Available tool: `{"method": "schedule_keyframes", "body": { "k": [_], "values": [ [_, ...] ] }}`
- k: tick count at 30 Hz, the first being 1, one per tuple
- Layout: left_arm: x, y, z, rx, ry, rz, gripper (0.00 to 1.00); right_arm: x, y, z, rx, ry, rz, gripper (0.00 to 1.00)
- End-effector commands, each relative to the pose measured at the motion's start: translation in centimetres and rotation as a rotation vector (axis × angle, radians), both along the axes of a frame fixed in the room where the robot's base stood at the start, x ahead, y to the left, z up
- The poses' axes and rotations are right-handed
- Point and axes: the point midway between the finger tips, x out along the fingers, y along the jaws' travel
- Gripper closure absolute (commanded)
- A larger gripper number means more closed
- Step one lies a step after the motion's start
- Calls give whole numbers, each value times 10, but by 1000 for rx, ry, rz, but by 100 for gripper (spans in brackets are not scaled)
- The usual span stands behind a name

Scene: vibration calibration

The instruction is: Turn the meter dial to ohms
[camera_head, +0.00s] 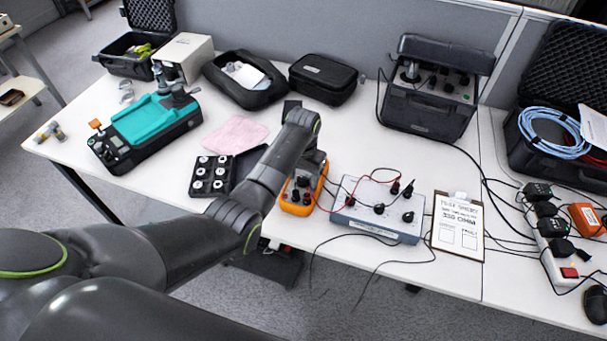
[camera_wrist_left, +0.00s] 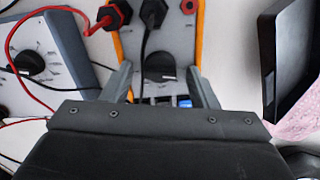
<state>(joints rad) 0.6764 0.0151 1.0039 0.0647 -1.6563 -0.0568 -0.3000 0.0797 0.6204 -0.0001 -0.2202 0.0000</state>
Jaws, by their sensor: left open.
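The orange-edged meter (camera_head: 296,208) lies on the table under my left gripper (camera_head: 308,170), which hides part of it in the head view. In the left wrist view the meter (camera_wrist_left: 183,42) shows its pale face, with a red and a black plug in it. Its dark round dial (camera_wrist_left: 160,67) lies between the two fingers of my left gripper (camera_wrist_left: 159,80). The fingers are open, one on each side of the dial, with gaps visible. I cannot read the dial's markings. My right gripper is not in view.
A grey box with knobs (camera_head: 375,228) stands right of the meter, joined by red and black leads. A black tray of round pieces (camera_head: 210,176) and a pink cloth (camera_head: 236,134) lie to the left.

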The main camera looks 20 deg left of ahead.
Motion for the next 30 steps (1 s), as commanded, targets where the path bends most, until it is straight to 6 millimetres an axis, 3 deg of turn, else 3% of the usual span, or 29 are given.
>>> {"method": "schedule_keyframes", "body": {
  "k": [5, 15, 23, 30],
  "values": [
    [0, 0, 0, 0, 0, 0, 48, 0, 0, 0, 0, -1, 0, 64],
    [0, 0, 0, 0, 1, 0, 90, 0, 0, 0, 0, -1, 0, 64],
    [0, 0, 2, -1, 1, -33, 91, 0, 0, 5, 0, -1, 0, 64],
    [0, 0, 4, 0, 3, -164, 91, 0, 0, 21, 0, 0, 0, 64]
  ]
}}
